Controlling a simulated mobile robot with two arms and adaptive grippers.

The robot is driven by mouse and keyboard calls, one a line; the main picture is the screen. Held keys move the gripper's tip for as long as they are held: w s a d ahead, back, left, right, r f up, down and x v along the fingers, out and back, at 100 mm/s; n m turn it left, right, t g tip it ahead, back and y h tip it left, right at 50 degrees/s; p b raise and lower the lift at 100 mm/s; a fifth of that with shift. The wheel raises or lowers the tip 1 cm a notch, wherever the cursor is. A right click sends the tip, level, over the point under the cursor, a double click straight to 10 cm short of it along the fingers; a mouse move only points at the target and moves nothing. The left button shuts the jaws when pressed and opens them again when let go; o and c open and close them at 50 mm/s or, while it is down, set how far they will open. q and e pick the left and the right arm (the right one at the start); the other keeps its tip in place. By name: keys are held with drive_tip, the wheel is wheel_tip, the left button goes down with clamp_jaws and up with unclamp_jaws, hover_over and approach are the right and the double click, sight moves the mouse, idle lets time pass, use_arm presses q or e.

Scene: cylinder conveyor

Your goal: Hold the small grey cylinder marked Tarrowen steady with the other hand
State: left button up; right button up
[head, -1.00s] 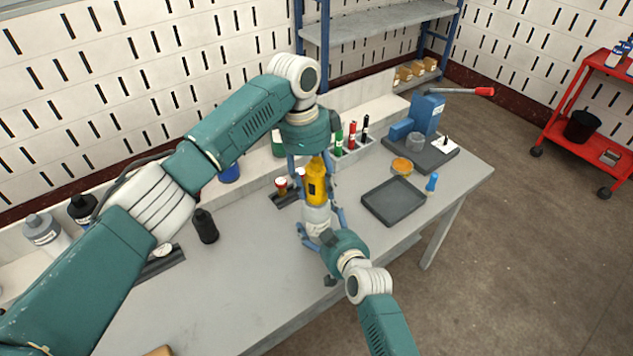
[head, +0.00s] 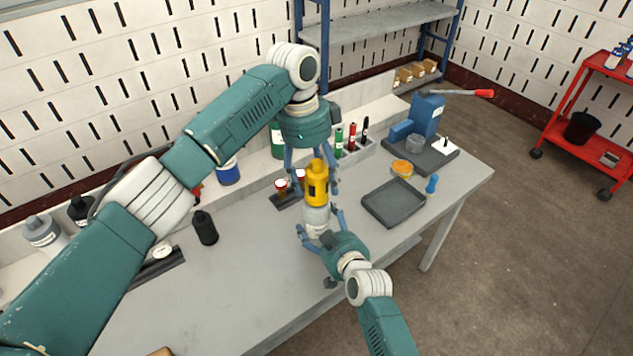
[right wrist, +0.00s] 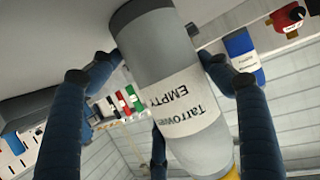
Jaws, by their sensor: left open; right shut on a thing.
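The small grey cylinder (head: 314,220) stands upright in front of me, over the table, with a yellow fitting (head: 317,184) on top. In the right wrist view the cylinder (right wrist: 175,90) fills the middle, and its white label reads "Tarrowen EMPTY". My right gripper (head: 318,238) is shut on the cylinder's body, its fingers on either side; they also show in the right wrist view (right wrist: 165,70). My left gripper (head: 314,187) points down from above, open, with its fingers spread around the yellow fitting. I cannot tell whether they touch it. The cylinder's lower end is partly hidden by my right gripper.
A dark rack (head: 283,201) with red-capped items is just behind. To the right are an empty grey tray (head: 393,204), an orange-topped dish (head: 402,168), a small blue object (head: 432,184) and a blue press (head: 427,115).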

use_arm(q)
drive_tip(key=shift+r, duration=0.1)
idle(0.3)
drive_tip(key=shift+f, duration=1.2)
drive_tip(key=c, duration=1.4)
drive_tip(key=shift+o, duration=0.2)
drive_tip(key=n+t, duration=0.1)
drive_tip(key=n, duration=0.5)
drive_tip(key=shift+w+r, duration=0.1)
